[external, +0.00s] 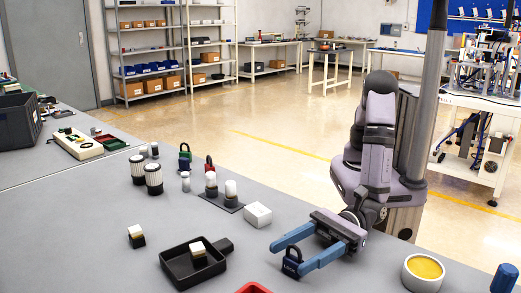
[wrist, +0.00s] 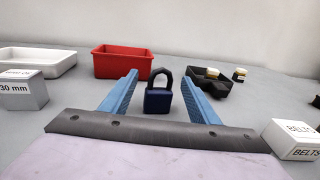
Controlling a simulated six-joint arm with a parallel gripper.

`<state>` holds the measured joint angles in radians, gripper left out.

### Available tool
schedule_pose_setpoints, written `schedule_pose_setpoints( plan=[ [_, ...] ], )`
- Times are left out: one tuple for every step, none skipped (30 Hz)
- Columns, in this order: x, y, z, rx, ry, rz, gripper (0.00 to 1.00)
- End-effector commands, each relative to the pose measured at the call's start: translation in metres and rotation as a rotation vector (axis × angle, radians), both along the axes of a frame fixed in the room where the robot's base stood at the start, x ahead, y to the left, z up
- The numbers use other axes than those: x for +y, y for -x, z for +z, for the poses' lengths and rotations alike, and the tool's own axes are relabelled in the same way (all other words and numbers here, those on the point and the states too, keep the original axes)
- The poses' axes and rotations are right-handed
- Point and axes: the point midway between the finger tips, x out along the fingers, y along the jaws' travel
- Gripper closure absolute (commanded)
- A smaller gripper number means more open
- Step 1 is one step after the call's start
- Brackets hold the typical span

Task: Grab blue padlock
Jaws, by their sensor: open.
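The blue padlock (external: 292,264) stands upright on the grey table, with its dark shackle up. In the wrist view the padlock (wrist: 158,96) sits between the tips of the two blue fingers, with a gap on each side. My gripper (external: 306,257) is open and low over the table, its fingers on either side of the padlock. In the wrist view my gripper (wrist: 160,98) holds nothing.
A black pan (external: 178,275) with a small block is left of the padlock. A red bin (wrist: 122,64) stands behind it. A white box (external: 258,215) and a bowl with yellow contents (external: 423,271) are nearby. Another blue padlock (external: 184,158) and a red one (external: 209,165) stand farther back.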

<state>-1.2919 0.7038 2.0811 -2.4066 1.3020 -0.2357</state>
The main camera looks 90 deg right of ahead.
Motion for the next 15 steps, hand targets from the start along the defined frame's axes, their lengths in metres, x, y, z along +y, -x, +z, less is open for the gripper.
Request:
schedule_pose_setpoints(
  plan=[
    [0.0, 0.0, 0.0, 0.0, 0.0, 0.0, 0.45],
    [0.0, 0.0, 0.0, 0.0, 0.0, 0.0, 0.45],
    [0.001, -0.001, 0.0, 0.0, 0.0, 0.0, 0.45],
    [0.001, -0.002, 0.0, 0.0, 0.0, -0.001, 0.45],
    [0.002, -0.004, 0.0, 0.0, 0.0, -0.001, 0.45],
    [0.004, -0.007, 0.0, 0.001, 0.001, -0.001, 0.45],
    [0.006, -0.009, 0.0, 0.001, 0.001, -0.001, 0.45],
    [0.008, -0.012, 0.0, 0.002, 0.001, -0.001, 0.45],
    [0.01, -0.017, 0.001, 0.001, 0.001, -0.002, 0.45],
    [0.012, -0.02, 0.001, 0.001, -0.001, -0.003, 0.45],
    [0.014, -0.024, 0.001, 0.001, 0.001, -0.003, 0.45],
    [0.018, -0.027, 0.0, 0.001, 0.001, -0.001, 0.45],
    [0.02, -0.03, 0.0, 0.0, 0.001, -0.001, 0.45],
    [0.021, -0.033, 0.001, 0.0, 0.0, -0.001, 0.45],
    [0.023, -0.036, 0.0, 0.0, 0.001, -0.002, 0.45]
  ],
)
